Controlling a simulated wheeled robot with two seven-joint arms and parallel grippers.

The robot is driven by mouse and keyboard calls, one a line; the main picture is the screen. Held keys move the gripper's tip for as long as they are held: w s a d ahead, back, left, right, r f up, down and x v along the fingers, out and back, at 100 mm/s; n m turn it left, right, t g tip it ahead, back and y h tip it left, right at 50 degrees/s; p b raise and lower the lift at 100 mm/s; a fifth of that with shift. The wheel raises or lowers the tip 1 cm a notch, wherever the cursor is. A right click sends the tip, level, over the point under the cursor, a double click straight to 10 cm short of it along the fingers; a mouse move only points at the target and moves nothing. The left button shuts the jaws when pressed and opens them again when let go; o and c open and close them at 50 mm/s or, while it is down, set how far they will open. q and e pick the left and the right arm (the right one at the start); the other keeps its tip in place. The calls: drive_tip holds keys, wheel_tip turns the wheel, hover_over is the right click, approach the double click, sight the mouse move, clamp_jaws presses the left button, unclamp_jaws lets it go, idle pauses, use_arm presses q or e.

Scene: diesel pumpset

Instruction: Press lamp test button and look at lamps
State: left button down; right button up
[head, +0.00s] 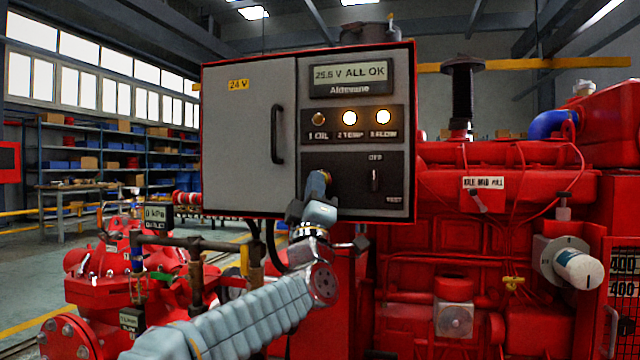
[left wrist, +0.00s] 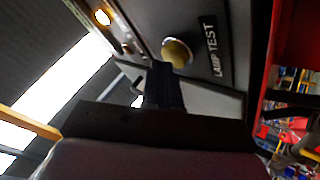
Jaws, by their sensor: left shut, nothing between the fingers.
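The control panel (head: 355,140) has a display (head: 347,76) reading about "25.5 V ALL OK". Below it are three lamps: the OIL lamp (head: 319,118) is dull amber, while the TEMP lamp (head: 350,117) and FLOW lamp (head: 383,117) glow bright. My left gripper (head: 319,184) is shut and empty at the panel's lower left, covering most of the button there. In the left wrist view, the round brass-coloured button (left wrist: 178,54) sits beside the LAMP TEST label (left wrist: 213,50). My dark fingertips overlap the button's edge; I cannot tell whether they touch it. My right gripper is out of view.
A grey cabinet door (head: 240,120) with a dark handle is left of the panel. A selector switch (head: 375,179) is just right of my gripper. The red engine (head: 500,240) stands to the right, and red pump parts (head: 100,270) are at lower left.

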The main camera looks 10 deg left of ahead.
use_arm(q)
drive_tip(key=shift+s+b, duration=0.3)
drive_tip(key=shift+s, duration=0.25)
drive_tip(key=s+b, duration=0.3)
drive_tip(key=s, duration=0.2)
drive_tip(key=shift+a+b, duration=0.1)
drive_tip(key=shift+b, duration=0.2)
idle(0.6)
